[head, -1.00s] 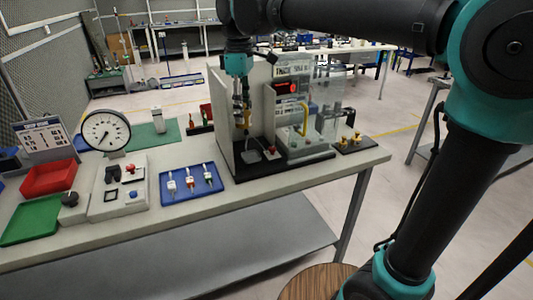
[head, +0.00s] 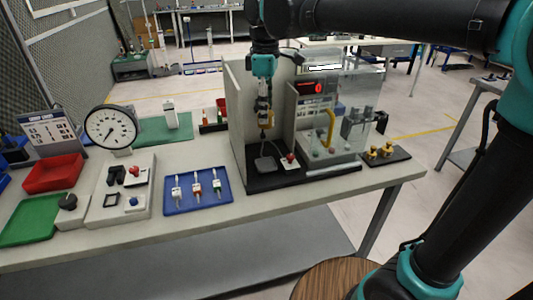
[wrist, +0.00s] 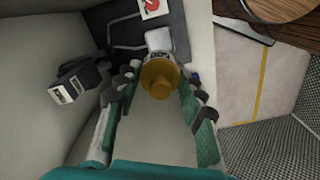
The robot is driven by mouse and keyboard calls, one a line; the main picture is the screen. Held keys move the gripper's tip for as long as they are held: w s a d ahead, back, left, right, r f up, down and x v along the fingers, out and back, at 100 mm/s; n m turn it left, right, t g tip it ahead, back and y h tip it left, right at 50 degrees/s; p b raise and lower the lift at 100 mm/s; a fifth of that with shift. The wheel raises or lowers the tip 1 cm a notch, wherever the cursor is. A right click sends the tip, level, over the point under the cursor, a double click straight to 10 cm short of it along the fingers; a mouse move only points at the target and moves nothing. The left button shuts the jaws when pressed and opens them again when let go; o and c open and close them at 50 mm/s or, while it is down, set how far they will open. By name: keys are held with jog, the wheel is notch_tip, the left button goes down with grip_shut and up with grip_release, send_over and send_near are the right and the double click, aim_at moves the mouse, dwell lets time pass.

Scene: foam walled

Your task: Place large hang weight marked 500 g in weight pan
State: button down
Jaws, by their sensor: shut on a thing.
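My gripper (head: 265,108) hangs inside the foam-walled bay, its fingers pointing down above the dark base. In the wrist view my gripper (wrist: 160,84) has its two green fingers shut on a brass-yellow weight (wrist: 160,76), seen from above. The weight also shows small beneath my gripper in the head view (head: 267,122); its marking cannot be read. The dark square weight pan (head: 264,164) lies on the base below. The held weight looks apart from the pan. A pale square shows just beyond the weight in the wrist view; what it is I cannot tell.
A card with a red button (head: 290,160) sits right of the pan. The bay wall (head: 238,125) stands close on the left. A clear case with a yellow handle (head: 331,128) stands right. A dark labelled block (wrist: 76,83) is left of my fingers. A blue tray (head: 198,204) is in front.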

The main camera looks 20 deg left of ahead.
notch_tip(320, 180, down, 14)
jog(key=shift+f, duration=0.2)
dwell(0.4)
jog(key=shift+f, duration=0.15)
jog(key=c, duration=0.9)
grip_release()
notch_tip(320, 180, up, 12)
jog(key=shift+r, duration=0.15)
